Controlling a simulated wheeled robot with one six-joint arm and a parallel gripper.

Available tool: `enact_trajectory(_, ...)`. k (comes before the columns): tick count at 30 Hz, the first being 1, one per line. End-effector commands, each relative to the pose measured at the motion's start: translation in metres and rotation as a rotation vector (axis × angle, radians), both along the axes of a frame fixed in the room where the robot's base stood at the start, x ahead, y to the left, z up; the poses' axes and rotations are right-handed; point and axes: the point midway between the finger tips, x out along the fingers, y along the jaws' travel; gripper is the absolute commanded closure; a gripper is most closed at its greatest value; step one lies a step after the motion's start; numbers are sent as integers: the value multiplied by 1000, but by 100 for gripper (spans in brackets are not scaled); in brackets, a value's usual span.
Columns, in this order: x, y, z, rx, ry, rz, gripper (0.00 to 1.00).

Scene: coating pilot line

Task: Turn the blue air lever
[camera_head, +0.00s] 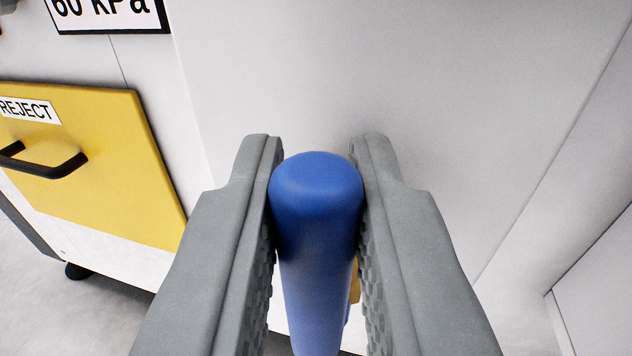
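The blue air lever (316,220) is in the middle of the view, with its rounded end toward the top and its shaft running down to the bottom edge. My gripper (316,160) has one grey finger on each side of it. Both fingers' ridged inner faces lie against the lever's sides or very close to them, with no clear gap near its rounded end. The lever's pivot and base are out of sight below.
A yellow panel (110,180) marked REJECT with a black handle (45,165) is at the left. A sign (105,10) reading 60 kPa is at the top left. A plain white panel (430,90) stands behind the lever. Grey floor shows at the lower left.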

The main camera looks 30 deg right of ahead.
Motion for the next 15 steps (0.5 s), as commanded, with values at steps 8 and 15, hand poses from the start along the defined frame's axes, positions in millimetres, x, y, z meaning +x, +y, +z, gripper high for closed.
enact_trajectory(8, 0, 0, 0, 0, 1, 0, 100)
enact_trajectory(15, 2, 3, 0, -34, 35, 1, 100)
